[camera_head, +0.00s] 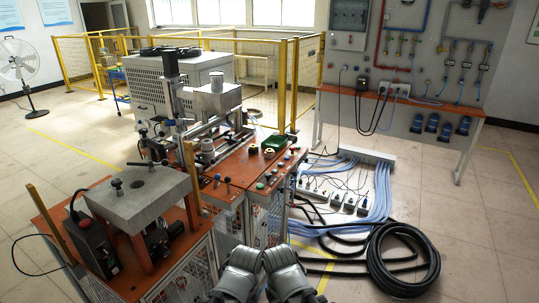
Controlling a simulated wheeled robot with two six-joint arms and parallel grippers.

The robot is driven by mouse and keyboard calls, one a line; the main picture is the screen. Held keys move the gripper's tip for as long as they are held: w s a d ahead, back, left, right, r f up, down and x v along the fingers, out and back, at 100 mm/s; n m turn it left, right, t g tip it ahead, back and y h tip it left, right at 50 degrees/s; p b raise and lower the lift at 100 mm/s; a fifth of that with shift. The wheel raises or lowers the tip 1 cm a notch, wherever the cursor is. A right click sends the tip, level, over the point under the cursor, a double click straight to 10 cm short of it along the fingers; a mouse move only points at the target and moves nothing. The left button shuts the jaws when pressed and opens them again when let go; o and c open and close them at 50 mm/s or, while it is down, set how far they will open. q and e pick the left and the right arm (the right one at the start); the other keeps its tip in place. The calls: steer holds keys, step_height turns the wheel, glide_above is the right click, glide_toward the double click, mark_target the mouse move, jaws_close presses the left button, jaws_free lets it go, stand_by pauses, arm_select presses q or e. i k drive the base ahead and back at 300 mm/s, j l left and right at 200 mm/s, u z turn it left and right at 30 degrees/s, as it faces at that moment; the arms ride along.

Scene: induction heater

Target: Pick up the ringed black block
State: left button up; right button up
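Two small dark pieces, each with a pale ring or top, sit on the orange-brown bench top in the middle of the head view. One is the left piece (254,150) and the other the right piece (269,153). They are too small to tell which is the ringed black block. Grey links of my two arms show side by side at the bottom centre, well in front of the bench. No gripper fingers are visible, and nothing is seen held.
A green object (275,143) lies behind the pieces; several knobs line the bench's right edge. A grey block-topped stand (140,197) is at left. A coiled black hose (403,258) and blue cables (376,190) lie on the floor at right.

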mark_target(253, 152)
steer(key=i+l+u, duration=0.1)
steer(key=i+l, duration=0.9)
steer(key=l, duration=0.2)
steer(key=i+l+u, duration=0.15)
steer(key=i+l, duration=0.35)
steer(key=l, duration=0.1)
